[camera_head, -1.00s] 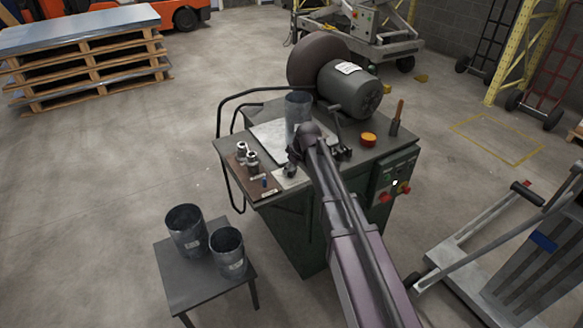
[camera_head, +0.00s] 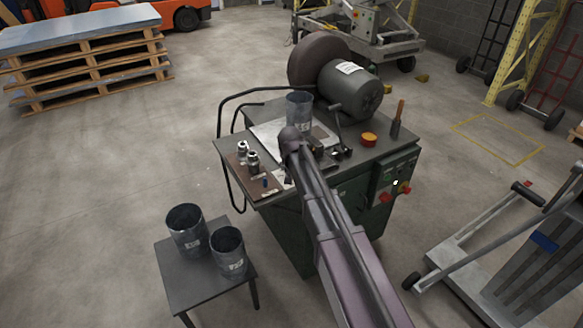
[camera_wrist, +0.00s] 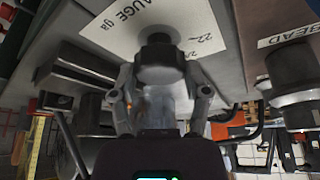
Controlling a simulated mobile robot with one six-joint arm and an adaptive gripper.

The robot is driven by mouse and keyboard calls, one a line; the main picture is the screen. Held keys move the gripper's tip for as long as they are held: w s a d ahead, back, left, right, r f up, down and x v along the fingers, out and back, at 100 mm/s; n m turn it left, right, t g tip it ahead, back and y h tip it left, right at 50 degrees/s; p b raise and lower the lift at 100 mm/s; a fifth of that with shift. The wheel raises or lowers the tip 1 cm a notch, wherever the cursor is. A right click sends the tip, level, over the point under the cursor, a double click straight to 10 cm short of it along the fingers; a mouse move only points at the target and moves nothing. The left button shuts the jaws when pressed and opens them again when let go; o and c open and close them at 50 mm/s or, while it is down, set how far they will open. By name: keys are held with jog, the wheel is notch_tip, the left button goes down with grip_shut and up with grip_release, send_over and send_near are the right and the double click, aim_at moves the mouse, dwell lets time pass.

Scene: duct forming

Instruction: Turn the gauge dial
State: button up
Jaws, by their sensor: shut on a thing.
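The gauge dial is a dark round knob (camera_wrist: 160,62), seen in the wrist view beside a white plate (camera_wrist: 122,40) printed "GAUGE ga" and "22". My gripper (camera_wrist: 160,84) has a finger on each side of the knob and is shut on it. The dial's pointer cannot be made out. In the head view my wrist hangs over the front of the machine's table (camera_head: 322,178).
Two metal dies (camera_head: 248,158) stand on a brown board left of my wrist. A duct cylinder (camera_head: 299,108) stands behind it. Two more cylinders (camera_head: 187,232) stand on a low side table. Open floor lies left.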

jog(key=shift+m+h, duration=0.9)
jog(key=shift+m, duration=1.4)
jog(key=o, duration=1.2)
jog(key=shift+c, duration=0.2)
jog(key=shift+n, duration=0.5)
